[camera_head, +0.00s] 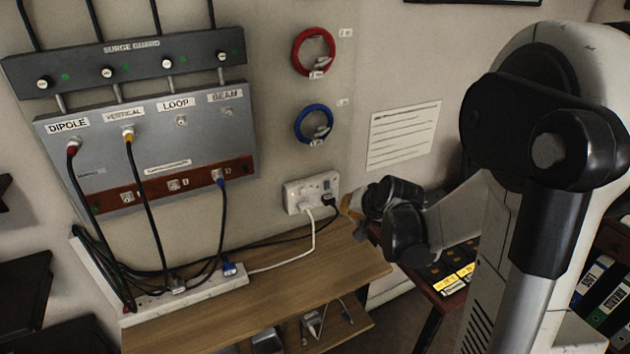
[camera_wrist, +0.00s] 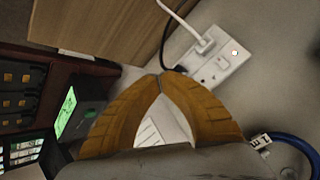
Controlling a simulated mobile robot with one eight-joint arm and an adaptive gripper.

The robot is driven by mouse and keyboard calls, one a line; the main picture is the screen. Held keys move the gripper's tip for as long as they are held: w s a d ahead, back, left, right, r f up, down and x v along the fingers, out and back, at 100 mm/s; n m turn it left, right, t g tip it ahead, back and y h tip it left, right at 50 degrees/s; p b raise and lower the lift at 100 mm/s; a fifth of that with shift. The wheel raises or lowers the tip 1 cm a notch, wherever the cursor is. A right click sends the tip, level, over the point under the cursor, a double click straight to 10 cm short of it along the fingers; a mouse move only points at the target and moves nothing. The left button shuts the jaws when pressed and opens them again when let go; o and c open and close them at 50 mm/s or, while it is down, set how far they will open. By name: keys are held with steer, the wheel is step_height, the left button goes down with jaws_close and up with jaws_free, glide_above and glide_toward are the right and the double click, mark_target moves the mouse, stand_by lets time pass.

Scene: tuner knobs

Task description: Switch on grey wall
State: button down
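A white double wall socket (camera_head: 312,192) is on the grey wall above the right end of the wooden shelf. A white plug and a black plug are in it. In the wrist view the socket (camera_wrist: 222,72) has a small glowing orange light near its upper right corner and small switch shapes on its face; their positions are too small to tell. My gripper (camera_head: 349,206) is just right of the socket in the head view. In the wrist view its orange fingers (camera_wrist: 160,76) meet at the tips, empty, beside the black plug's cable. Whether they touch anything is unclear.
A grey antenna panel (camera_head: 150,150) with cables hangs at left, with a surge guard strip (camera_head: 130,62) above. Red (camera_head: 313,52) and blue (camera_head: 314,123) cable coils hang above the socket. A white power strip (camera_head: 190,294) lies on the wooden shelf (camera_head: 300,280). A paper notice (camera_head: 403,135) is at right.

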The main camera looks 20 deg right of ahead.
mark_target(330, 196)
steer(key=shift+d+f, duration=0.3)
steer(key=shift+d, duration=0.05)
steer(key=shift+w, duration=0.15)
steer(key=shift+w+a+f+b, duration=0.1)
steer(key=shift+w+f+b, duration=0.05)
steer(key=shift+w, duration=1.25)
steer(key=shift+w+a+f+b, duration=0.1)
steer(key=shift+w+f+b, duration=0.1)
steer(key=shift+w, duration=1.25)
steer(key=shift+w+f+b, duration=0.1)
steer(key=shift+w+f, duration=0.05)
steer(key=shift+w, duration=1.25)
steer(key=shift+w, duration=0.1)
steer(key=shift+w, duration=0.35)
steer(key=shift+w+f, duration=0.1)
steer(key=shift+w, duration=0.15)
steer(key=shift+s, duration=0.1)
